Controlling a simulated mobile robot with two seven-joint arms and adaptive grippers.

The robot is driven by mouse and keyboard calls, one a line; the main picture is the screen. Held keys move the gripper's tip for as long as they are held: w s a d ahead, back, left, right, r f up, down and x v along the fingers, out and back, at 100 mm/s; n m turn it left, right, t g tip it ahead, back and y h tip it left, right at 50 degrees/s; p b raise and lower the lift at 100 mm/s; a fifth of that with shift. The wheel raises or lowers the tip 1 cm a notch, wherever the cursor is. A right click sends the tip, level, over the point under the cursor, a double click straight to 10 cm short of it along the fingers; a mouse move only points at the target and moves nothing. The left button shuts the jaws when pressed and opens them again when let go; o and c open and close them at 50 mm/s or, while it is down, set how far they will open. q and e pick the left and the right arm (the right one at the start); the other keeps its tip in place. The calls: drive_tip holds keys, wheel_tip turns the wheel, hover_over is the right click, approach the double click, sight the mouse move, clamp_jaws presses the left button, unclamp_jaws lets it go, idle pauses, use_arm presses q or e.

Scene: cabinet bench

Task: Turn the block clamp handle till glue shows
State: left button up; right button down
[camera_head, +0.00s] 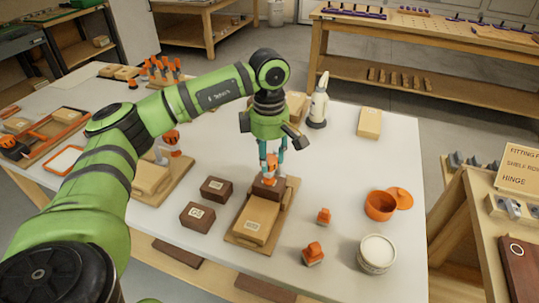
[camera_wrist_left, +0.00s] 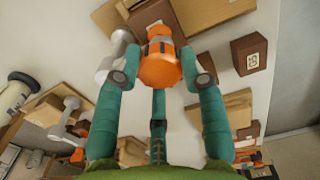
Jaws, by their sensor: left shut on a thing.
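My left gripper (camera_head: 271,160) points down over a wooden clamp board (camera_head: 240,236) and is shut on an orange handle (camera_head: 270,175). In the left wrist view the orange handle (camera_wrist_left: 160,68) sits between the teal fingers of the left gripper (camera_wrist_left: 162,72). A dark brown block (camera_head: 268,188) is right below the handle. A tan block with a pale label (camera_head: 256,222) lies in front of it on the same board. The fingers partly hide the clamp. I cannot make out any glue at the joint. My right gripper is not in view.
Two dark labelled blocks (camera_head: 207,200) stand left of the board. Another clamp board (camera_head: 172,187) is farther left. Small orange pieces (camera_head: 314,254), a white-topped tub (camera_head: 377,253) and an orange pot (camera_head: 380,205) are at right. A white bottle (camera_head: 318,105) stands behind.

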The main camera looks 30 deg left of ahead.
use_arm(q)
drive_tip(key=shift+s+f, duration=0.1)
drive_tip(key=o, duration=1.2)
drive_tip(key=shift+a, duration=0.1)
drive_tip(key=shift+c, duration=0.2)
wheel_tip(320, 180, up, 12)
idle(0.5)
